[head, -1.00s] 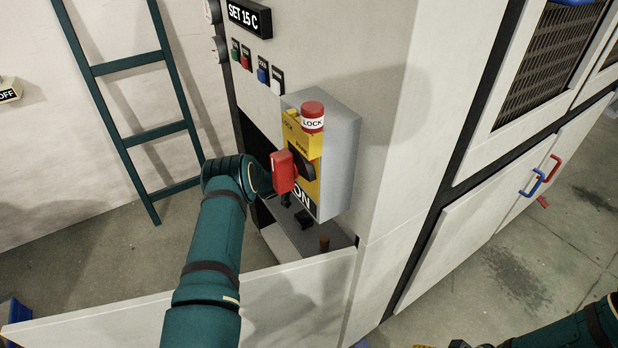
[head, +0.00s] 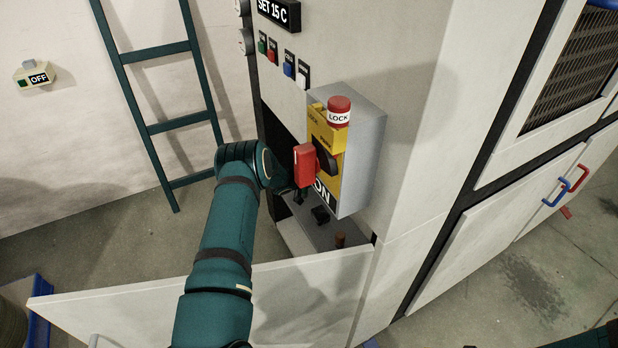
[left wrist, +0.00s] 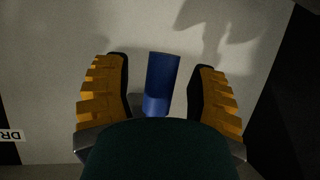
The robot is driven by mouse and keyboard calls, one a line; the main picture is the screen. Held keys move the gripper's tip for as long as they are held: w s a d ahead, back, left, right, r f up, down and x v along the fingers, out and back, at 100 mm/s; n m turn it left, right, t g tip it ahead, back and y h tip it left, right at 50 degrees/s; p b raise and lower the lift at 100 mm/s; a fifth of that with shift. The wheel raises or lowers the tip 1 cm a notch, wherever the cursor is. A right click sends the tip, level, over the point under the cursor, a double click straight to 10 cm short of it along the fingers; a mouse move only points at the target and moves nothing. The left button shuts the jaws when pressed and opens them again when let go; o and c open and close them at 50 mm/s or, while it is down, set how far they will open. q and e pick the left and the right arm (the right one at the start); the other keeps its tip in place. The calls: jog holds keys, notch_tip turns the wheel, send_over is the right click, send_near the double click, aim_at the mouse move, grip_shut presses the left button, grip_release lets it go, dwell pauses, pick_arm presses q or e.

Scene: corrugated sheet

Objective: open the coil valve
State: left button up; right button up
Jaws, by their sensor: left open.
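In the left wrist view my left gripper (left wrist: 161,66) is open, with one yellow, black-padded finger on each side. A blue cylindrical handle (left wrist: 163,82) stands between the fingers, with a gap visible on both sides. It may be the coil valve's handle, but I see no label naming it. In the head view my left arm reaches to the dark opening in the cabinet, beside the red lever (head: 304,165); the gripper's fingers are hidden there. My right gripper is out of view.
An open white panel (head: 150,305) lies below the arm. A teal ladder (head: 172,126) leans at the wall. A partly cut-off "DR" label (left wrist: 10,135) shows in the left wrist view.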

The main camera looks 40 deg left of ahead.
pick_arm(q)
jog(key=v, duration=1)
jog(key=shift+s, duration=0.15)
